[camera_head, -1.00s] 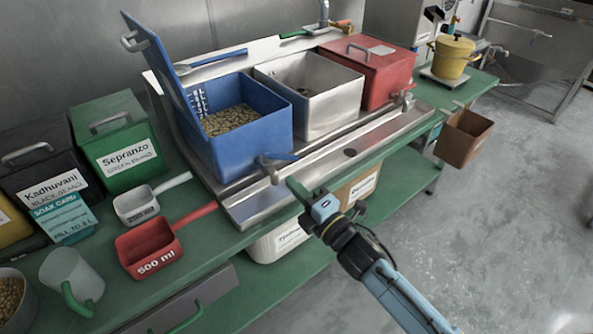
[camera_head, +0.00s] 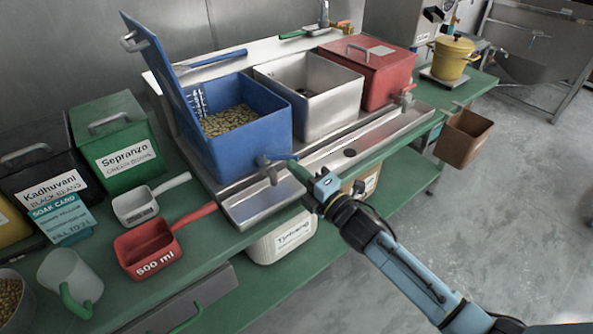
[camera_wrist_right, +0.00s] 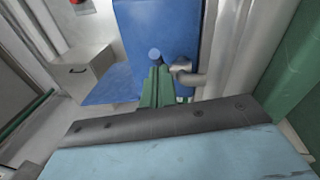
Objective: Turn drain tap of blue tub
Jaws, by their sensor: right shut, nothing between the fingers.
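The blue tub (camera_head: 245,148) stands on the metal drain tray with its lid (camera_head: 158,75) raised and beans (camera_head: 230,120) inside. Its drain tap (camera_head: 271,172) sticks out low on the front, with a blue lever at the top. My right gripper (camera_head: 297,170) is shut and empty, with its green fingertips right beside the lever end. In the right wrist view the closed green fingers (camera_wrist_right: 156,88) point at a round blue lever end (camera_wrist_right: 154,54), beside the metal tap (camera_wrist_right: 187,73). I cannot tell whether they touch. My left gripper is not in view.
A steel tub (camera_head: 325,105) and a red tub (camera_head: 375,72) stand to the right along the drain tray (camera_head: 262,205). The floor at the right is clear.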

